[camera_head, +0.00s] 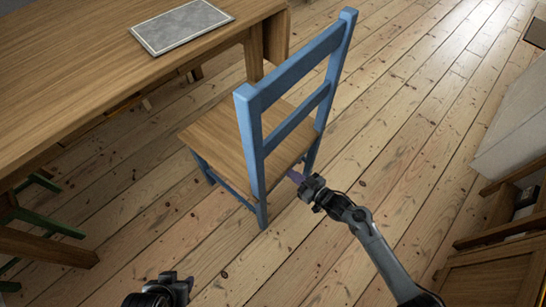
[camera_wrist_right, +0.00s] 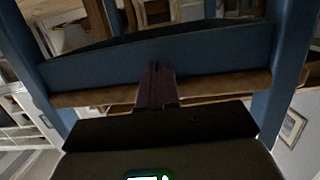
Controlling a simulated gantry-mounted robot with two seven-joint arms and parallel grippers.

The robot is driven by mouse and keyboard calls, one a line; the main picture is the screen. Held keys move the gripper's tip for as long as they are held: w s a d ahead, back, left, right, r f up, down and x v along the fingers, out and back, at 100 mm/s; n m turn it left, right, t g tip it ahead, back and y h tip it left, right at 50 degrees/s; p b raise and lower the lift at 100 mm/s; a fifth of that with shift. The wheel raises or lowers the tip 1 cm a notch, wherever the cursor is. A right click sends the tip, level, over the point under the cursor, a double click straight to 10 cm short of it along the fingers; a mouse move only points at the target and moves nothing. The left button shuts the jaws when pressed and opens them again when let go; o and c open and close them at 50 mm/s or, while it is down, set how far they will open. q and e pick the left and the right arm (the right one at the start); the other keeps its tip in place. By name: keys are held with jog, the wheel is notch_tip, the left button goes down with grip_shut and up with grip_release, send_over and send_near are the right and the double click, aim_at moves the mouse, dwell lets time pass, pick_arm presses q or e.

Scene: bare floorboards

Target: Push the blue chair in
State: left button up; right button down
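The blue chair (camera_head: 245,111) with a wooden seat (camera_head: 240,139) stands beside the wooden table (camera_head: 105,65), its backrest on the side away from the table. My right gripper (camera_head: 298,178) is at the back of the chair, close to the rear edge of the seat.
A grey placemat (camera_head: 181,25) lies on the table. Green-legged furniture (camera_head: 42,222) stands at the left. Light and wooden furniture (camera_head: 515,140) lines the right side. Bare floorboards (camera_head: 420,120) are clear between the chair and that furniture.

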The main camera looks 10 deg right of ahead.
jog(key=shift+r+b+x, duration=0.1)
jog(key=shift+b+x, duration=0.5)
jog(key=shift+x, duration=0.8)
jog(key=shift+r+b+x, duration=0.15)
jog(key=shift+b+x, duration=0.4)
jog(key=shift+x, duration=0.85)
jog(key=shift+r+b+x, duration=0.15)
jog(key=shift+b+x, duration=0.35)
jog(key=shift+x, duration=0.4)
jog(key=shift+r+b+x, duration=0.2)
jog(key=shift+b+x, duration=0.35)
jog(key=shift+x, duration=0.35)
jog(key=shift+r+b+x, duration=0.15)
jog(key=shift+b+x, duration=0.35)
jog(key=shift+x, duration=0.4)
pick_arm(q)
notch_tip(320, 180, down, 6)
jog(key=shift+f, duration=0.15)
pick_arm(e)
jog(key=shift+w+a+r, duration=0.2)
jog(key=shift+w+a, duration=0.7)
jog(key=shift+w, duration=0.25)
pick_arm(q)
jog(key=shift+s, duration=0.1)
pick_arm(e)
jog(key=shift+r, duration=0.1)
